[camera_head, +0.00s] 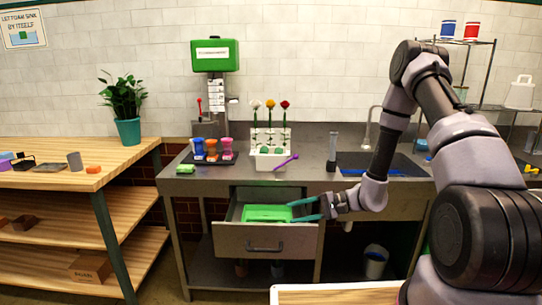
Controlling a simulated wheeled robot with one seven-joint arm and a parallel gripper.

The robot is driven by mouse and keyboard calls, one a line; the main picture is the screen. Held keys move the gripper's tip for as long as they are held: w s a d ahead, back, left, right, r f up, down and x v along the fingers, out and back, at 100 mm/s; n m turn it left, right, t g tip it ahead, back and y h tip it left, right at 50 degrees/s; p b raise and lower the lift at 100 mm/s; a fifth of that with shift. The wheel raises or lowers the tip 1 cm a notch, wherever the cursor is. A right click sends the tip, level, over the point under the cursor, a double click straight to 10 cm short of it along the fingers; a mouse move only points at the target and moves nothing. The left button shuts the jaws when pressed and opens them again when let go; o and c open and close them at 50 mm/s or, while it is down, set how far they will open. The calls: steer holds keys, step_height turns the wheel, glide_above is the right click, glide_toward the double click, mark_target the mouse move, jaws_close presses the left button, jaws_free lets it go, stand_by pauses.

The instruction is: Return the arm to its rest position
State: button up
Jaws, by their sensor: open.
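My gripper (306,209) is open, its two teal fingers pointing left over the right side of the open drawer (265,239). My arm reaches in from the right side of the picture, bent at the elbow and stretched low toward the counter front. A green item (266,213) lies in the drawer, to the left of the fingertips. Nothing shows between the fingers. I cannot tell whether a finger touches the drawer's rim.
The grey counter (318,172) holds a white rack with three flowers (270,140), colored cups (212,148), a purple tool (287,161) and a sink (380,163). A wooden table (70,165) stands at left. A light-topped surface (335,295) is in front.

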steer(key=s+d+r+t+h, duration=0.2)
steer(key=s+d+r+h, duration=0.2)
steer(key=r, duration=0.8)
steer(key=s+d+r+n+t+h, duration=0.1)
steer(key=s+d+r+h, duration=0.3)
steer(key=r, duration=0.9)
steer(key=s+d+r+n+t+h, duration=0.1)
steer(key=s+d+r+t+h, duration=0.2)
steer(key=s+d+r, duration=0.5)
step_height(320, 180, up, 6)
steer(key=s+h, duration=0.1)
steer(key=s, duration=0.1)
steer(key=shift+s+f+h, duration=0.25)
steer(key=shift+s+h, duration=0.05)
steer(key=shift+h, duration=0.1)
steer(key=shift+d, duration=0.1)
